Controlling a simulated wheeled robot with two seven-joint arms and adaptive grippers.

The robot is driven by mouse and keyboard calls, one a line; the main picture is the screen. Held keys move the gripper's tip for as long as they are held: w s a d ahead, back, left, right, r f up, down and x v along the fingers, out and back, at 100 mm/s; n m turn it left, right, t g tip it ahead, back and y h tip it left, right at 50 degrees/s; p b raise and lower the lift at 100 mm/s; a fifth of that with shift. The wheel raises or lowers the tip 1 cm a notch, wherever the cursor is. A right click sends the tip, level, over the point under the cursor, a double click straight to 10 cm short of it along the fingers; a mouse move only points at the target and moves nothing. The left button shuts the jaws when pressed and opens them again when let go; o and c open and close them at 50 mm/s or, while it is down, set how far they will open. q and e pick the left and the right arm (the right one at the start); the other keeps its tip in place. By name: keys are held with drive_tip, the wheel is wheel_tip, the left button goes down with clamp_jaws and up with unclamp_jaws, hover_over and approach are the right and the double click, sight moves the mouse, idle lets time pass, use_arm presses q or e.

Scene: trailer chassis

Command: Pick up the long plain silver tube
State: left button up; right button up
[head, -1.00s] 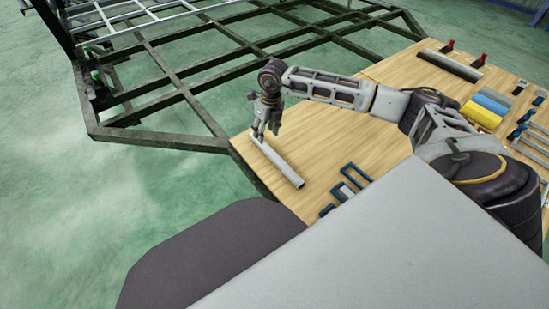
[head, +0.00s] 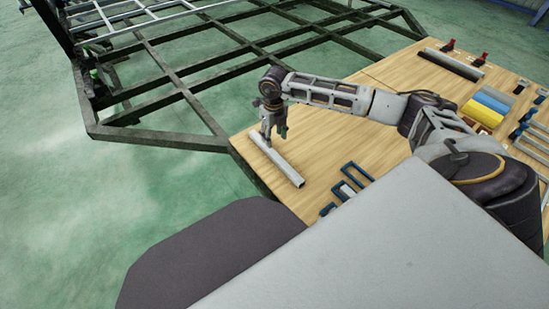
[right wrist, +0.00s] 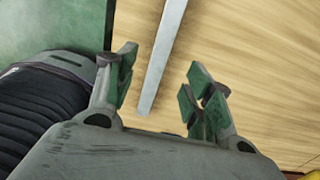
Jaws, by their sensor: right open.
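A plain silver tube (head: 285,168) lies on the wooden table near its left edge, slanting from upper left to lower right in the head view. My right gripper (head: 275,139) is open and points down over the tube's upper part. In the right wrist view the tube (right wrist: 162,60) runs between the two spread fingers of the gripper (right wrist: 165,92), nearer the left finger, with its near end showing. I see no contact between the fingers and the tube. My left gripper is not in view.
Blue clamp-like pieces (head: 353,175) lie right of the tube. Another grey bar (head: 450,64), red-and-black tools (head: 481,60) and blue and yellow blocks (head: 484,113) lie farther right. A dark chassis frame (head: 180,140) stands beyond the table's left edge.

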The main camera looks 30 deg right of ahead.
sight(275, 154)
wheel_tip(275, 154, down, 4)
drive_tip(key=shift+r+b, duration=0.1)
drive_tip(key=shift+b, duration=0.45)
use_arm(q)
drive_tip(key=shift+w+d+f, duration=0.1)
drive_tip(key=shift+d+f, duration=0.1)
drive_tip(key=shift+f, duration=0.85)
use_arm(e)
drive_tip(key=shift+f, duration=0.9)
use_arm(q)
drive_tip(key=shift+b, duration=0.3)
use_arm(e)
drive_tip(key=shift+d+f+b, duration=0.15)
drive_tip(key=shift+f+b, duration=1.3)
drive_tip(key=shift+f, duration=1.15)
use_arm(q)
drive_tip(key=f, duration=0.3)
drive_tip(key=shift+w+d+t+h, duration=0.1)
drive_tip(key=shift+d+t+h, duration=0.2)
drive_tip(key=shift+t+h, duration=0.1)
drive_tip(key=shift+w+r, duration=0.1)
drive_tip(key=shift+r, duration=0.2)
